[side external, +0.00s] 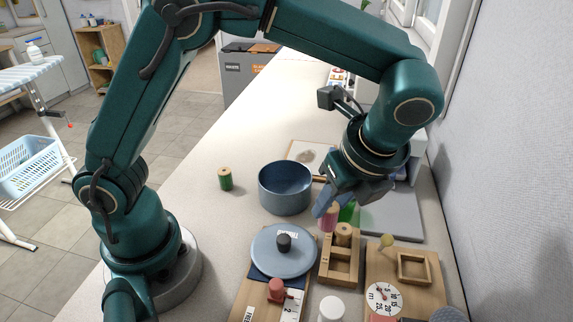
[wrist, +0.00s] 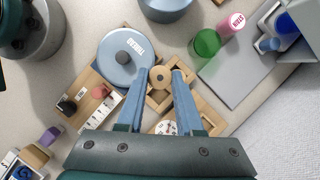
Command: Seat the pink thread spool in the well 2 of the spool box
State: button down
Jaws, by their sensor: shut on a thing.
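The pink thread spool (side external: 328,218) hangs below my gripper (side external: 327,204). In the wrist view its round wooden end (wrist: 160,76) is between the two blue fingers of my gripper (wrist: 163,76), which are shut on it. The wooden spool box (side external: 338,283) is just below and in front of it in the side view, and partly behind the fingers in the wrist view (wrist: 154,101). The held spool is clear above the box. A tan wooden spool-like piece (side external: 343,235) stands at the box's far end. The nearer well looks empty. Well numbers are not readable.
A blue round lid (side external: 270,262) with a dark knob lies left of the box. A blue pot (side external: 285,190) and green spool (side external: 225,179) stand behind. A board with a dial (side external: 384,298) is at right. A green cup (wrist: 207,42) and pink can (wrist: 231,22) stand farther back.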

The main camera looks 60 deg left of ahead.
jog(key=shift+d+f, duration=0.7)
jog(key=shift+f, duration=0.4)
jog(key=shift+d+f, duration=0.65)
jog(key=shift+f, duration=0.4)
jog(key=shift+d+f, duration=0.7)
jog(key=shift+f, duration=0.4)
jog(key=shift+f, duration=0.1)
jog(key=c, duration=0.6)
grip_release()
jog(key=shift+o, duration=0.2)
